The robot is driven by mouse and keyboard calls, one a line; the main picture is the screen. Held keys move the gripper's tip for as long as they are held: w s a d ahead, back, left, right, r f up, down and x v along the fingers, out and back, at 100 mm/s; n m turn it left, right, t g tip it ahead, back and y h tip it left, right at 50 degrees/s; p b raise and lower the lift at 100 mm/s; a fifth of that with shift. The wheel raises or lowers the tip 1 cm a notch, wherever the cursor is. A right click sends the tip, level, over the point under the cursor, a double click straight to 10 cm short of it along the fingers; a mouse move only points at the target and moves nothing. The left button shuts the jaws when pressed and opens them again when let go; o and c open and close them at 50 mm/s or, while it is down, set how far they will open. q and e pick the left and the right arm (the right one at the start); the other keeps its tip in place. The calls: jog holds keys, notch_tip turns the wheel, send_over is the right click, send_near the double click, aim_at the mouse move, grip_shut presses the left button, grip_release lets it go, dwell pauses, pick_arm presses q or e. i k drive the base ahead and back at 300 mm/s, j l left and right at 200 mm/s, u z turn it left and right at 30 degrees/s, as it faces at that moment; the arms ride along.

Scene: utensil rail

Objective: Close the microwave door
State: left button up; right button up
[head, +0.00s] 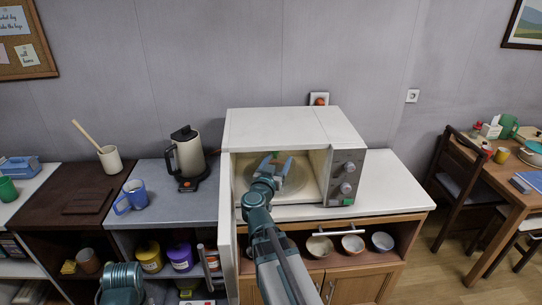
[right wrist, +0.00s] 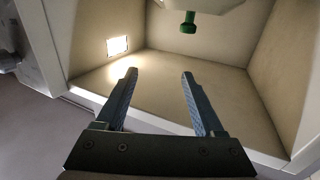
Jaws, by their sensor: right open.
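The white microwave (head: 290,126) stands on a white counter with its front open. Its door (head: 228,240) is swung wide open on the left side and points toward me, seen nearly edge-on. A grey bar handle (head: 206,268) shows on the door's outer side. My right gripper (head: 273,163) is in front of the open cavity, to the right of the door and apart from it. In the right wrist view its two fingers (right wrist: 158,82) are spread with nothing between them, facing the beige cavity (right wrist: 200,70). My left gripper is not in view.
A control panel with knobs (head: 347,178) is on the microwave's right. Bowls (head: 353,244) sit on the shelf below. The white counter at right (head: 390,185) is clear.

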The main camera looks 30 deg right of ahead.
aim_at(228, 252)
jog(key=k+j, duration=0.1)
jog(key=k, duration=1.4)
